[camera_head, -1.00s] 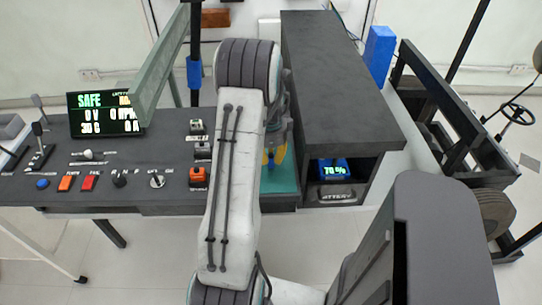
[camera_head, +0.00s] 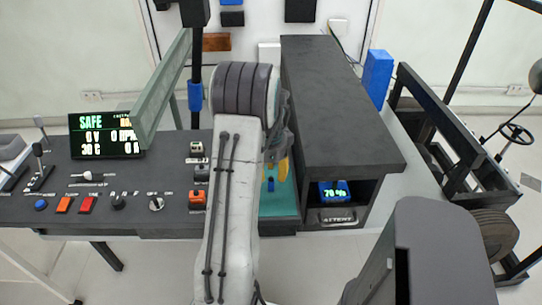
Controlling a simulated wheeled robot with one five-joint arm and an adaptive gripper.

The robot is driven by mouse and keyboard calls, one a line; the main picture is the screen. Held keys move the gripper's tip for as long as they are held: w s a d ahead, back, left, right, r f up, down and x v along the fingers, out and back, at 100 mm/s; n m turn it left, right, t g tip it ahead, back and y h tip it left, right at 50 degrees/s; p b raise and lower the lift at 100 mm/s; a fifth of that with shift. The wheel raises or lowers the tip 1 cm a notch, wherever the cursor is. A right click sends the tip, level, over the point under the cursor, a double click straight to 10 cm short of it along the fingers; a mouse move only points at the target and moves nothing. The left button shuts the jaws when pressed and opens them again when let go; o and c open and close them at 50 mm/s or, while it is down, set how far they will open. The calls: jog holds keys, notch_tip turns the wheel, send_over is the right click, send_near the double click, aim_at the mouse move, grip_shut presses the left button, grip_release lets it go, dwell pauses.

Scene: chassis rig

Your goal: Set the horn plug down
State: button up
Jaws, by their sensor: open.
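My gripper (camera_head: 277,171) is mostly hidden behind my own arm. Its yellow fingers show just to the right of the arm, over the green mat (camera_head: 280,205), and they are open. A small blue piece (camera_head: 270,184), which may be the horn plug, shows at the mat beside the fingers. It looks apart from them, but the arm hides part of this spot, so I cannot tell whether it touches the mat.
A dark box (camera_head: 335,100) with a battery bay reading about 70 % (camera_head: 334,191) stands right of the mat. A control panel with a lit display (camera_head: 106,135), switches and an orange-topped connector (camera_head: 197,197) lies to the left. A green slanted bar (camera_head: 160,85) rises behind the panel.

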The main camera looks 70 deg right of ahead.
aim_at(271, 179)
notch_tip(271, 179, up, 9)
jog(key=b, duration=0.3)
jog(key=w+a+r+n+t, duration=0.1)
jog(key=w+a+r+n, duration=0.1)
jog(key=w+a+n, duration=0.7)
jog(key=w+a+r+n, duration=0.3)
jog(key=w+a+n, duration=0.2)
jog(key=w+a, duration=0.45)
jog(key=s+a+f+n+t, duration=0.1)
jog(key=s+a+n, duration=0.2)
jog(key=a+n, duration=0.6)
jog(key=s+a+f+n+t, duration=0.1)
jog(key=s+a+f+n, duration=0.1)
jog(key=a+n, duration=0.7)
jog(key=shift+s+a+n+y, duration=0.3)
jog(key=shift+s+a, duration=0.35)
jog(key=shift+a, duration=3.1)
notch_tip(271, 179, up, 3)
jog(key=p, duration=0.3)
jog(key=shift+r, duration=0.1)
